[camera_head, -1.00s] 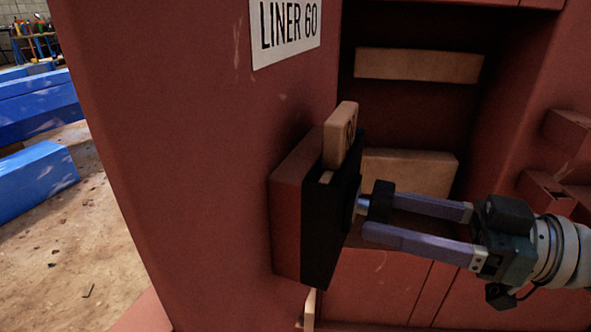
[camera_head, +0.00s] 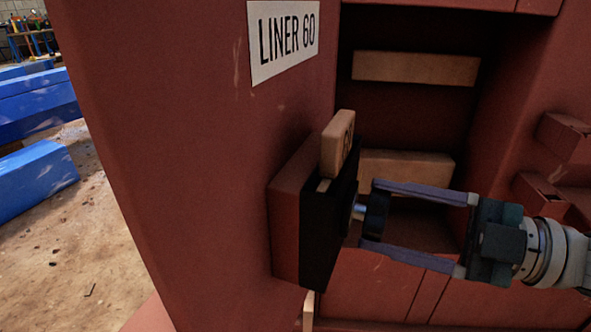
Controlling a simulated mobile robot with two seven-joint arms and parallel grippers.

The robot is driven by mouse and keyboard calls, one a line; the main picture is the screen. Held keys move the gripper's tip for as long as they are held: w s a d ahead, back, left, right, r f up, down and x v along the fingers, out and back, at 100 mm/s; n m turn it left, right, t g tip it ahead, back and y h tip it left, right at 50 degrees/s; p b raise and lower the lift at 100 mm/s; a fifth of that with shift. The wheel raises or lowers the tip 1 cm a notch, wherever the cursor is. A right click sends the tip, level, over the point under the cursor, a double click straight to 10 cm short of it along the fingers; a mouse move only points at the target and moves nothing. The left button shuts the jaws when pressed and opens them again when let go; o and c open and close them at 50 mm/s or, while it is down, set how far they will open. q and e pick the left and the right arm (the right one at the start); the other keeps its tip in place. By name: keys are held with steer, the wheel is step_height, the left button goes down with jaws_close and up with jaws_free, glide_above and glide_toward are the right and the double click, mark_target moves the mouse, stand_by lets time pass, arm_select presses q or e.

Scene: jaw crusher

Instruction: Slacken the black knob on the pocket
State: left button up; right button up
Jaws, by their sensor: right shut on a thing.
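The black knob (camera_head: 376,216) sits on a short metal stem that comes out of the dark front face of the pocket (camera_head: 327,225). The pocket is a box on the red machine wall, with a tan block (camera_head: 338,143) standing up out of its top. My right gripper (camera_head: 370,215) comes in from the right and is shut on the knob, one finger above it and one below. The fingertips partly cover the knob's edges. My left gripper is not in view.
A "LINER 60" sign (camera_head: 284,40) is on the red wall above the pocket. Behind my right gripper is a dark recess with tan bars (camera_head: 416,67). Red brackets (camera_head: 566,137) stick out at the right. Blue beams (camera_head: 35,105) lie on the ground at far left.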

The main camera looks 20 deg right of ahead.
steer(key=n, duration=0.4)
steer(key=shift+r+n, duration=0.15)
steer(key=shift+n, duration=0.15)
stand_by(0.5)
steer(key=o, duration=1.4)
steer(key=shift+d, duration=0.1)
